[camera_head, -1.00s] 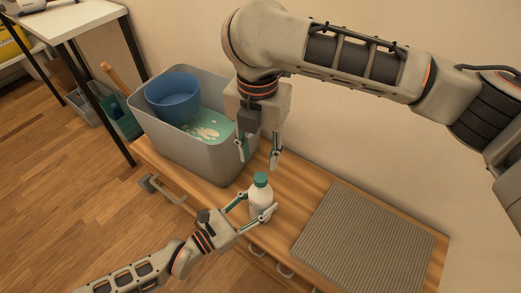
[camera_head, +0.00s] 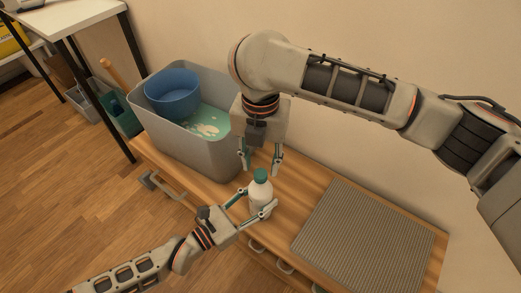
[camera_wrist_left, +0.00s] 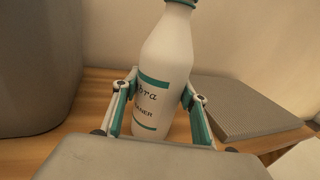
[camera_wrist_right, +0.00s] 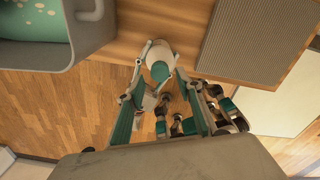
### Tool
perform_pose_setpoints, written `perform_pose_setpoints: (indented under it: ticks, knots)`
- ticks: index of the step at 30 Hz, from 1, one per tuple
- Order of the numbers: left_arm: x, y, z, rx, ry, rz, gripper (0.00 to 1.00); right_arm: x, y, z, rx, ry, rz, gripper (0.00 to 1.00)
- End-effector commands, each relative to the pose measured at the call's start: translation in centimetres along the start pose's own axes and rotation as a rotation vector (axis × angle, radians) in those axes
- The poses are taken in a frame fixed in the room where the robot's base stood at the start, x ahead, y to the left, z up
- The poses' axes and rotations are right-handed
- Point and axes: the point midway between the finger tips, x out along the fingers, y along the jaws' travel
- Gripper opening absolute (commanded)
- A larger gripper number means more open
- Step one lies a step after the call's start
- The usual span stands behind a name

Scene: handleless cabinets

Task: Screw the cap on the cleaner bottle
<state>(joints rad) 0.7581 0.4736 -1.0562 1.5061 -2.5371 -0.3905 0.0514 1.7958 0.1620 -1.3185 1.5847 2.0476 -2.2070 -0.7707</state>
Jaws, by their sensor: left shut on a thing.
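The white cleaner bottle (camera_head: 261,198) stands upright on the wooden cabinet top, with its teal cap (camera_head: 261,175) on its neck. How tightly the cap sits cannot be seen. My left gripper (camera_head: 257,211) is shut around the bottle's body; the left wrist view shows the bottle (camera_wrist_left: 166,75) between its fingers. My right gripper (camera_head: 261,166) points down just above the cap, with its fingers apart and nothing between them. In the right wrist view the cap (camera_wrist_right: 160,72) lies between and beyond the open fingertips.
A grey ribbed mat (camera_head: 362,232) lies to the right.

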Motion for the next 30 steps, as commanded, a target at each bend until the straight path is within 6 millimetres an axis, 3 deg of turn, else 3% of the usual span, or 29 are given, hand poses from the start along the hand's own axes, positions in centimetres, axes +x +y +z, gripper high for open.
perform_pose_setpoints:
  ticks: [7, 18, 19, 23, 30]
  knots:
    - [0.0, 0.0, 0.0, 0.000, 0.001, 0.000, 0.00, 2.7, 0.0, 0.0, 0.000, 0.000, 0.000, 0.36]
    - [0.0, 0.0, 0.0, 0.000, 0.001, 0.000, 0.00, 3.1, 0.0, 0.0, 0.000, -0.002, 0.000, 0.36]
    - [0.0, 0.0, 0.0, 0.000, 0.001, 0.000, 0.00, 3.1, 0.0, 0.0, 0.000, -0.002, 0.000, 0.33]
    - [0.0, 0.0, 0.0, 0.000, 0.001, 0.000, 0.00, 3.1, 0.0, 0.0, 0.000, -0.001, 0.000, 0.00]
    - [0.0, 0.0, 0.0, -0.001, 0.001, 0.000, 0.00, 3.1, 0.0, 0.0, 0.017, -0.002, 0.000, 0.00]
